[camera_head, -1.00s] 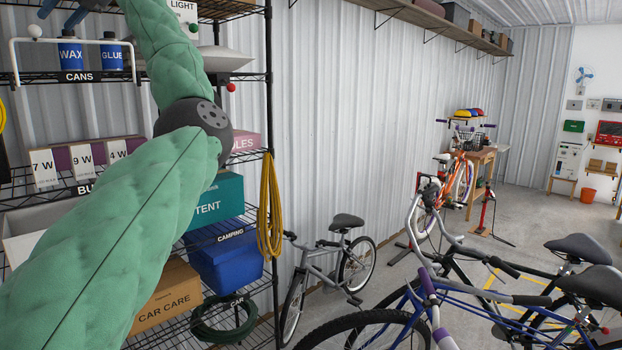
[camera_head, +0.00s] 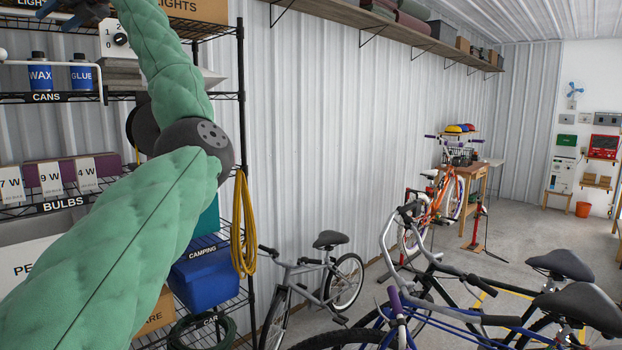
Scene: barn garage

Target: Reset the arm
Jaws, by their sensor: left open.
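My left arm (camera_head: 130,240), in a padded green sleeve with a dark grey elbow joint, reaches in from the lower left and bends up to the top left. My left gripper (camera_head: 58,14) shows small and bluish at the top left, partly cut off by the frame edge. It is open, with nothing visible between its fingers. It appears in front of the upper part of the shelf, above the blue WAX can (camera_head: 40,75). I cannot tell how far it is from the shelf. My right gripper is not in view.
A black wire shelf (camera_head: 242,130) stands close at the left, with bulb boxes (camera_head: 50,181), a blue camping bin (camera_head: 205,278) and a hanging yellow hose (camera_head: 243,225). Several bicycles, including a grey one (camera_head: 300,270), fill the lower right. Bare floor (camera_head: 520,225) lies beyond them.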

